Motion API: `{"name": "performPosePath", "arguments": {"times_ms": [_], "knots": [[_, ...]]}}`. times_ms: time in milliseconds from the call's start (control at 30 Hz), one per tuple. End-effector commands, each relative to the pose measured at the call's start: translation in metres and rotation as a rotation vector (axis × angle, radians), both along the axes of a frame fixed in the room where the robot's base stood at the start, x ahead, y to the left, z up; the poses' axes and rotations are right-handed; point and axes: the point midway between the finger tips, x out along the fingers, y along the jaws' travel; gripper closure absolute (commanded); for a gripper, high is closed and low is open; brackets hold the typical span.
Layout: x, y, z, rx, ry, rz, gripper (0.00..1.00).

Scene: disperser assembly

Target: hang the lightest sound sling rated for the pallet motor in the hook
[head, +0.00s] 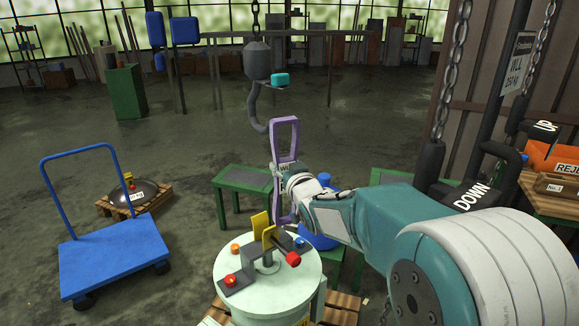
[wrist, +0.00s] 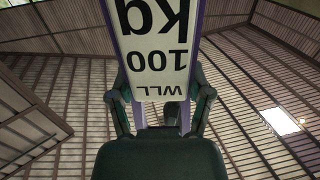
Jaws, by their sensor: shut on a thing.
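My gripper (head: 287,172) is shut on a purple sling (head: 285,135) and holds it upright, with loops above and below the grip. In the wrist view the sling's white tag (wrist: 155,45) reads "WLL 100 kg", upside down, between the gripper's fingers (wrist: 160,105). The dark hook (head: 257,115) hangs from a chain, with a teal piece (head: 281,80) at its side. The sling's upper loop is just right of the hook's lower curve; I cannot tell whether they touch. A dark domed object (head: 135,192), perhaps the motor, sits on a wooden pallet (head: 160,201) at left.
A pale round drum (head: 300,282) with a clamp-like fixture stands below the gripper. A blue cart (head: 115,252) is at left, a green table (head: 243,180) behind. Chains and a black "DOWN" pendant (head: 470,196) are at right, near an orange reject box (head: 565,153).

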Motion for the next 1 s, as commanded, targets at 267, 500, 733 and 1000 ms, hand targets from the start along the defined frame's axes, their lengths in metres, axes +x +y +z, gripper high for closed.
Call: {"name": "performPosePath", "arguments": {"times_ms": [267, 500, 733, 1000], "knots": [[0.012, 0.007, 0.001, 0.001, -0.004, 0.000, 0.96], [0.021, 0.015, -0.001, 0.002, -0.003, 0.000, 0.96], [0.030, 0.022, -0.002, 0.000, -0.004, 0.001, 0.96], [0.041, 0.029, -0.003, 0.002, -0.002, 0.000, 0.96]]}}
